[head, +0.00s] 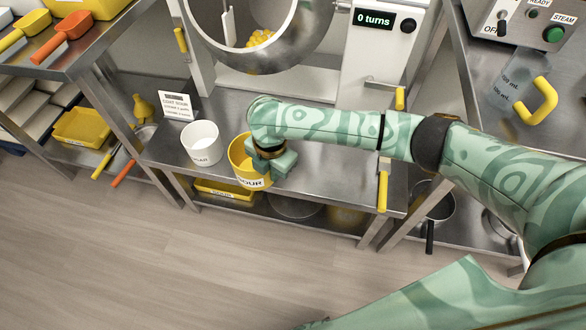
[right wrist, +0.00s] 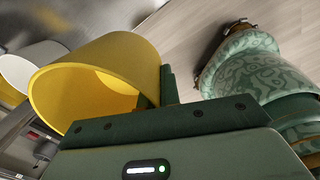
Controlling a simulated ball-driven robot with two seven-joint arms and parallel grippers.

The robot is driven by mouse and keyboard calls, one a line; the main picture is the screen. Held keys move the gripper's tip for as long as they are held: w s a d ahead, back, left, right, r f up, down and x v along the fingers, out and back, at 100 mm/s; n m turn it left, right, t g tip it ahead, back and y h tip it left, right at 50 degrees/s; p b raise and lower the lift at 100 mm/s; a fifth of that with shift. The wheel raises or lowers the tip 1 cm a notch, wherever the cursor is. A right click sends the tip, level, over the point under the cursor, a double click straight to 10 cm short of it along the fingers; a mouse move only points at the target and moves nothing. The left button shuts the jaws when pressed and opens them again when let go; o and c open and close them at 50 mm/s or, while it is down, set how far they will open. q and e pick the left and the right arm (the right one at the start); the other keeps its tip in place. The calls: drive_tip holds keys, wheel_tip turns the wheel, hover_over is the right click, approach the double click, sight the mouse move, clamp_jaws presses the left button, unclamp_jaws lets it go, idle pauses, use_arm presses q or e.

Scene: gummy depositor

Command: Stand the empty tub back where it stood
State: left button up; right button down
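The yellow tub (head: 237,160) with a "SOUR" label stands upright at the front of the steel bench in the head view, to the right of a white tub (head: 201,143). I cannot tell whether its base touches the bench. My right gripper (head: 268,163) is at the tub's right side and appears shut on its wall; the fingertips are mostly hidden. In the right wrist view the yellow tub (right wrist: 100,80) shows its open mouth, and its visible inside looks empty. A dark green finger lies against its side. My left gripper is not in view.
A small sign (head: 176,106) stands behind the white tub. A steel drum (head: 255,35) with yellow pieces inside is at the back. Yellow handles (head: 382,190) stick out at the bench's right end. The bench (head: 325,180) is clear right of the yellow tub.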

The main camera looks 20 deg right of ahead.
drive_tip(key=w+d+f+b, duration=0.1)
drive_tip(key=d+f+b, duration=0.1)
drive_tip(key=d, duration=0.1)
drive_tip(key=w+d+f+b, duration=0.2)
drive_tip(key=f, duration=0.1)
drive_tip(key=w+d+f+b, duration=0.2)
drive_tip(key=d+f, duration=0.1)
drive_tip(key=shift+d+b, duration=0.3)
drive_tip(key=shift+b, duration=0.1)
drive_tip(key=shift+w+d+f+b, duration=0.25)
drive_tip(key=shift+d+b, duration=0.1)
drive_tip(key=shift+d, duration=0.1)
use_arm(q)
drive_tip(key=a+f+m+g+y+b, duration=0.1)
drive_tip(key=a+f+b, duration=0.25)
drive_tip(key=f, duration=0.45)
use_arm(e)
drive_tip(key=f, duration=0.3)
drive_tip(key=shift+d+f+p, duration=0.25)
drive_tip(key=shift+d+p, duration=0.1)
drive_tip(key=shift+w+f, duration=0.1)
drive_tip(key=shift+w, duration=0.05)
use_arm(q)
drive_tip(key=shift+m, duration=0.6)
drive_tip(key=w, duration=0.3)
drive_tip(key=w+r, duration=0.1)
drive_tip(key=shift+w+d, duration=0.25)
